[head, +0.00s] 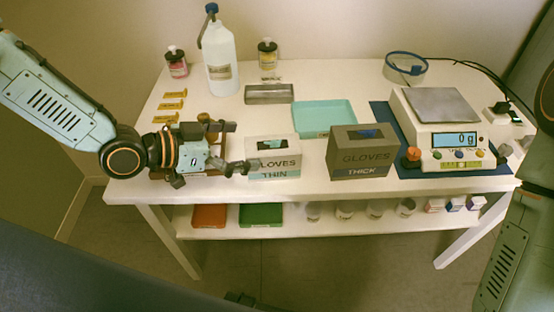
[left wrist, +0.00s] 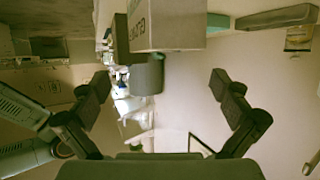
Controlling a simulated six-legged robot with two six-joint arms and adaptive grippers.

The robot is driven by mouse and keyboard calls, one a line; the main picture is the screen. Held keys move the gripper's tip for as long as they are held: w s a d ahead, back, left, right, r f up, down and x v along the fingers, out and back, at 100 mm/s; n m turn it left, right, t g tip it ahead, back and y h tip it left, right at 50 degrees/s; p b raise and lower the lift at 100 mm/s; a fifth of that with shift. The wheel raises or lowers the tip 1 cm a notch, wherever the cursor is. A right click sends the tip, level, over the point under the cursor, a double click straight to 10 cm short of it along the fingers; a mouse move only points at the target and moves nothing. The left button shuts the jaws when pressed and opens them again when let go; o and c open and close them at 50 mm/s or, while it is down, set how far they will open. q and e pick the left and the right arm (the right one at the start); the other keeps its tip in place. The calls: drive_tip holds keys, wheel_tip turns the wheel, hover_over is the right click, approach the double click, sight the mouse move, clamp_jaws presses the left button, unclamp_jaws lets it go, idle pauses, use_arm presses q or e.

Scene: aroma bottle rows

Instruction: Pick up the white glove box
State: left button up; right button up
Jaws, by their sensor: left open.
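The white glove box (head: 272,172), marked "GLOVES THIN", stands on the white table near its front edge, with a dark slot in its top. My left gripper (head: 233,147) is just left of it, with its fingers pointing at its left side. In the left wrist view my left gripper (left wrist: 160,92) is wide open and empty, and the white glove box (left wrist: 177,28) shows at the top, beyond the fingers. A dark grey box (head: 360,160), marked "GLOVES THICK", stands to its right.
A teal tray (head: 324,119) and a grey case (head: 269,94) lie behind the boxes. A scale (head: 440,130) stands on a blue mat at right. A white jug (head: 220,60) and two small bottles stand at the back. The lower shelf holds red and green trays and jars.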

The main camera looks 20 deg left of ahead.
sight(265, 146)
use_arm(q)
drive_tip(key=b+x, duration=0.2)
drive_tip(key=x, duration=0.1)
drive_tip(key=shift+f, duration=0.4)
drive_tip(key=shift+w+d+f+b, duration=0.1)
drive_tip(key=shift+w+f+b, duration=0.3)
drive_tip(key=shift+w+b, duration=0.15)
drive_tip(key=shift+w+d, duration=0.25)
drive_tip(key=shift+d, duration=0.4)
drive_tip(key=shift+a, duration=0.25)
drive_tip(key=shift+c, duration=0.2)
drive_tip(key=shift+a, duration=0.1)
drive_tip(key=shift+c, duration=0.8)
drive_tip(key=shift+d, duration=0.25)
drive_tip(key=c, duration=0.4)
drive_tip(key=shift+s+a, duration=0.1)
drive_tip(key=shift+a, duration=0.05)
drive_tip(key=c, duration=1.3)
use_arm(e)
drive_tip(key=f, duration=0.3)
drive_tip(key=shift+a+f, duration=0.15)
drive_tip(key=shift+a, duration=0.1)
